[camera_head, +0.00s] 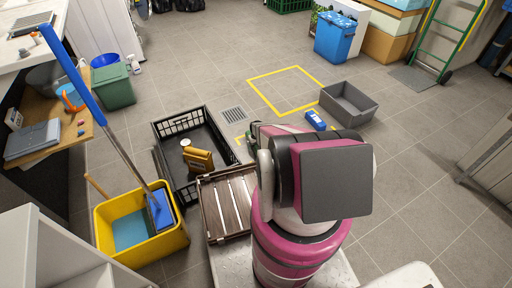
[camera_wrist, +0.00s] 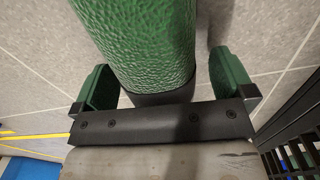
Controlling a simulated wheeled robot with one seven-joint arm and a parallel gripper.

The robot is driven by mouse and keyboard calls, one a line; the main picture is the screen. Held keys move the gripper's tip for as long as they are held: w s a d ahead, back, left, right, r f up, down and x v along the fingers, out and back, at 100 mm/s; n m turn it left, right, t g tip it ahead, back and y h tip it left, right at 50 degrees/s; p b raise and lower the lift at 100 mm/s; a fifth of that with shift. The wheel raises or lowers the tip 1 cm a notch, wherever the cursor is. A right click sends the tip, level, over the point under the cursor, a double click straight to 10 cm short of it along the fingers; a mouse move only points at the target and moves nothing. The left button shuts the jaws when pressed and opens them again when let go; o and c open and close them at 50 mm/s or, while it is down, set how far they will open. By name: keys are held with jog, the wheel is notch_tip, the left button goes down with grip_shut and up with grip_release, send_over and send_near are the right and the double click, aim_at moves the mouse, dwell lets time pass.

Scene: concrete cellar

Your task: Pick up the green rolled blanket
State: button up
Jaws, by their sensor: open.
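The green rolled blanket (camera_wrist: 140,45) fills the upper middle of the wrist view, with a pebbled green surface. It lies between the two green fingers of my gripper (camera_wrist: 163,78), which stand apart on either side of it. A gap shows on the right side, and the left finger is close to the blanket. I cannot tell whether either finger touches it. In the head view my own arm hides most of the gripper and the blanket.
A black crate (camera_head: 158,150) holding a yellow-brown item (camera_head: 198,160) stands beside a wooden slatted crate (camera_head: 225,203). A grey bin (camera_head: 349,103) and a blue item (camera_head: 315,120) lie beyond my arm. A yellow mop bucket (camera_head: 112,208) stands left. Floor is clear at right.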

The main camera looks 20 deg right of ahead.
jog(key=shift+f, duration=0.1)
jog(key=c, duration=1.2)
